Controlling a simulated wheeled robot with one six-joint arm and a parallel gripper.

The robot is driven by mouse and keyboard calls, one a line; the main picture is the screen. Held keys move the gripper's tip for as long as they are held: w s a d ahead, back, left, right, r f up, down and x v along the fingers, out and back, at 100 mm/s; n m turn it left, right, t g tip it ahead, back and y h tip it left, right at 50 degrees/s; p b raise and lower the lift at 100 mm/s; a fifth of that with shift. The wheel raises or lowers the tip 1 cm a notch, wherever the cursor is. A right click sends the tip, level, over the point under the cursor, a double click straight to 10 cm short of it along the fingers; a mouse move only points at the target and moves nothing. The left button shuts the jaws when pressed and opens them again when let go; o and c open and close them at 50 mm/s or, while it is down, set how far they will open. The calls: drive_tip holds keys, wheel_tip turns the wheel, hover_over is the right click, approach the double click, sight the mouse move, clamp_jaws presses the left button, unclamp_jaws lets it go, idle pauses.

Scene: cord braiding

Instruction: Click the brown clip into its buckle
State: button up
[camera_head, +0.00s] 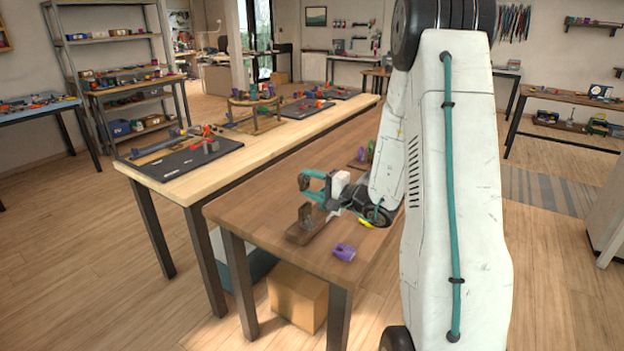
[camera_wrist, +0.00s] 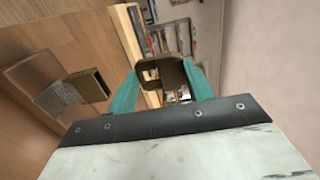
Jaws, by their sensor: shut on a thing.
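The brown clip (camera_head: 303,181) is between the teal fingers of my gripper (camera_head: 309,185) in the head view. It also shows between the fingertips in the wrist view (camera_wrist: 165,72). My gripper is shut on it and holds it above the table. The brown buckle (camera_head: 305,214) stands on a dark wooden base (camera_head: 302,234) below the clip. In the wrist view the buckle (camera_wrist: 89,83) is left of the fingers, with a grey textured strap (camera_wrist: 59,96) beside it. Clip and buckle are apart.
A purple piece (camera_head: 344,251) lies on the brown table (camera_head: 262,216) near the front edge. More purple and green pieces (camera_head: 363,156) stand farther back, partly behind my arm. A lighter bench (camera_head: 265,147) with dark mats and tools runs along the left.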

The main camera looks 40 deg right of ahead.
wheel_tip(320, 180, down, 4)
drive_tip(key=shift+f, duration=0.2)
idle(0.3)
